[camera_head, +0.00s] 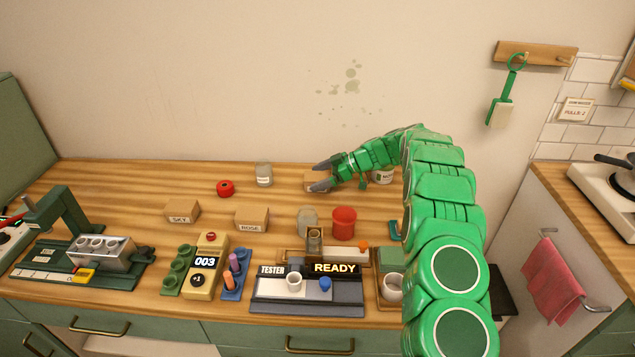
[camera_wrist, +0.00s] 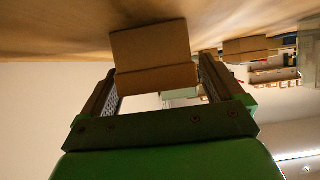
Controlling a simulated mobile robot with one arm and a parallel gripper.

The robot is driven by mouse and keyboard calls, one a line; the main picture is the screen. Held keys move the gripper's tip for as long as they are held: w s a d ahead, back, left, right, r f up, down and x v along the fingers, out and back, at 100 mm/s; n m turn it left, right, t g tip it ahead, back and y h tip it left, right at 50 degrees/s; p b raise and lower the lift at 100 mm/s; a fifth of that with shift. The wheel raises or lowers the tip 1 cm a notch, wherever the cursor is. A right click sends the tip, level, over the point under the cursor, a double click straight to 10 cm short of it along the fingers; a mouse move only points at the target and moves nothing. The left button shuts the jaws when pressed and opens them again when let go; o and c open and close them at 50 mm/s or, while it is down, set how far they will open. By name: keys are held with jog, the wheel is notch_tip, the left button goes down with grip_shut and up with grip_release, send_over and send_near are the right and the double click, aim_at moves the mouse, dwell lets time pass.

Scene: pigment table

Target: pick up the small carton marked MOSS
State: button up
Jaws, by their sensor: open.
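A small brown carton (camera_head: 311,178) stands at the back of the table, partly hidden by my gripper; no marking on it can be read. My gripper (camera_head: 321,176) is open, with its dark fingers at this carton. In the wrist view the carton (camera_wrist: 153,50) lies between the two fingertips of my gripper (camera_wrist: 160,80), with a gap visible on the right side. I cannot tell whether the left finger touches it. Two other cartons, marked SKY (camera_head: 181,212) and ROSE (camera_head: 251,219), stand nearer the front. The word MOSS is not visible on any carton.
A red cup (camera_head: 343,222) and a grey jar (camera_head: 308,220) stand in front. Another jar (camera_head: 382,177) is close beside my arm. The back left tabletop is clear.

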jog(key=shift+a+f, duration=0.25)
jog(key=shift+a, duration=0.15)
jog(key=shift+c, duration=0.3)
jog(key=c, duration=1.1)
jog(key=shift+o, duration=0.2)
jog(key=shift+r, duration=0.15)
